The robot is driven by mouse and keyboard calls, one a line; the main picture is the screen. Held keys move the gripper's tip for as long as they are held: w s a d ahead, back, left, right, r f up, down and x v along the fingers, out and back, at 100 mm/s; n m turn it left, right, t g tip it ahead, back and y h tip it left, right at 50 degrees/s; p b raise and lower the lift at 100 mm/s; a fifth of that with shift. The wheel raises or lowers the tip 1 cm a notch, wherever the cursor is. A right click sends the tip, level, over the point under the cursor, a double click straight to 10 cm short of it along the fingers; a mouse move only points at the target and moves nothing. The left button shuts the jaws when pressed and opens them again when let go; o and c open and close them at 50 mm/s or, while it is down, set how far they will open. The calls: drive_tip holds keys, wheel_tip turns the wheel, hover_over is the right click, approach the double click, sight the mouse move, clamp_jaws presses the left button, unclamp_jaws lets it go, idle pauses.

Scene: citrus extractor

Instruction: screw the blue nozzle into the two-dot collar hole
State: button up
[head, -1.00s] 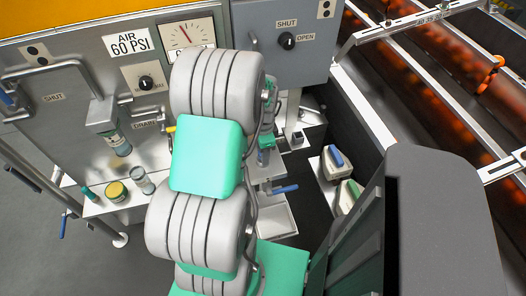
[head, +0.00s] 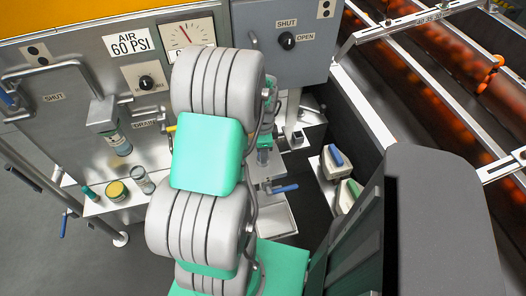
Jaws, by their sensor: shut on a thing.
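My arm fills the middle of the head view and hides what lies behind it. My gripper's jaws cannot be made out; a small teal and grey part shows just right of the arm, but I cannot tell what it is. I cannot pick out the blue nozzle. A two-dot plate (head: 38,52) is on the steel panel at the upper left, and another two-dot plate (head: 326,9) is on the grey box at the upper right. No collar hole can be made out at either plate.
A small shelf (head: 103,209) at the left holds a teal-capped vial (head: 88,193), a yellow-lidded jar (head: 116,191) and a clear jar (head: 143,181). Blue-handled (head: 337,155) and green-handled (head: 353,189) items stand right of the arm. A white tray (head: 277,221) and blue lever (head: 285,188) are nearby.

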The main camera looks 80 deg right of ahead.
drive_tip(key=shift+m, duration=1.6)
drive_tip(key=shift+m+p, duration=0.35)
drive_tip(key=shift+m, duration=1.35)
drive_tip(key=shift+m+p, duration=0.35)
drive_tip(key=shift+m, duration=1.45)
drive_tip(key=o, duration=0.7)
drive_tip(key=shift+o, duration=0.2)
